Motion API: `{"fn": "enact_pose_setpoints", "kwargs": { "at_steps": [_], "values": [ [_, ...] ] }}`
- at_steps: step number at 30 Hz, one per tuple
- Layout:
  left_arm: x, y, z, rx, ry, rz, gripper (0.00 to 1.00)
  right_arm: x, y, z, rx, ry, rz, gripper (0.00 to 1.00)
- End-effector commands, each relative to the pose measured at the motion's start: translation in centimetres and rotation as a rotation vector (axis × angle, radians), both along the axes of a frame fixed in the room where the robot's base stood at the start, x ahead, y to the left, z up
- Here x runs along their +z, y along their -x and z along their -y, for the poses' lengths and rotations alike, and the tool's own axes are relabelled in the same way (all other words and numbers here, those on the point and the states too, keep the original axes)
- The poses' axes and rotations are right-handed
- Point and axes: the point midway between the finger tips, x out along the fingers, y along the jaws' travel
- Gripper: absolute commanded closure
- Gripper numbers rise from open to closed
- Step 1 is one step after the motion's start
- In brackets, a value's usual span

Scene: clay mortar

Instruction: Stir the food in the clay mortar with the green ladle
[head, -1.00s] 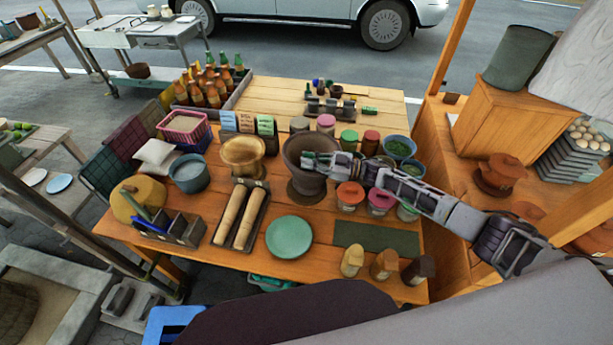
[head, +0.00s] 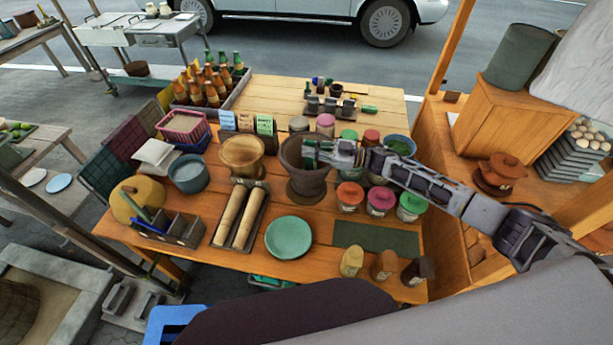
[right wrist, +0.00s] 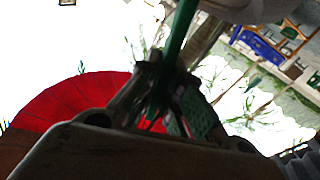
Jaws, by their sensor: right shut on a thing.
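The dark brown clay mortar (head: 306,187) stands upright on the wooden table, right of the middle. My right gripper (head: 321,153) is over the mortar's right rim and partly covers its mouth. In the right wrist view its fingers (right wrist: 168,98) are shut on a green rod, the handle of the green ladle (right wrist: 181,38). A bit of green also shows at the fingertips in the head view. The ladle's bowl and the food inside the mortar are hidden or too small to tell. My left gripper is not in view.
A light brown mortar (head: 242,170) stands to the left. Lidded jars (head: 350,195) stand close on the right, beneath my right forearm. A green plate (head: 289,238) and a tray with two rolling pins (head: 258,205) lie in front. Bowls, cards and bottles crowd the back.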

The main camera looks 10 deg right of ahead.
Motion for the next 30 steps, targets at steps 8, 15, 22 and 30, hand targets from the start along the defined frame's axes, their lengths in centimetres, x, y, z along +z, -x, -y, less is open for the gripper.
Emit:
{"fn": "enact_pose_setpoints", "kwargs": {
  "at_steps": [8,15,22,30],
  "values": [
    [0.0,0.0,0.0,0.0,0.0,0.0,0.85,2.2,0.0,0.0,0.0,-0.001,0.003,1.0],
    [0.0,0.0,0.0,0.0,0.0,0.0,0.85,3.9,0.0,0.0,0.0,-0.001,0.003,1.0],
    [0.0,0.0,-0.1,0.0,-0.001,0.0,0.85,5.6,0.0,0.0,0.0,-0.001,0.004,1.0],
    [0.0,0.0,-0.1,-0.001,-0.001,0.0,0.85,7.5,-0.1,0.2,-0.002,0.001,0.004,1.0]
  ]
}}
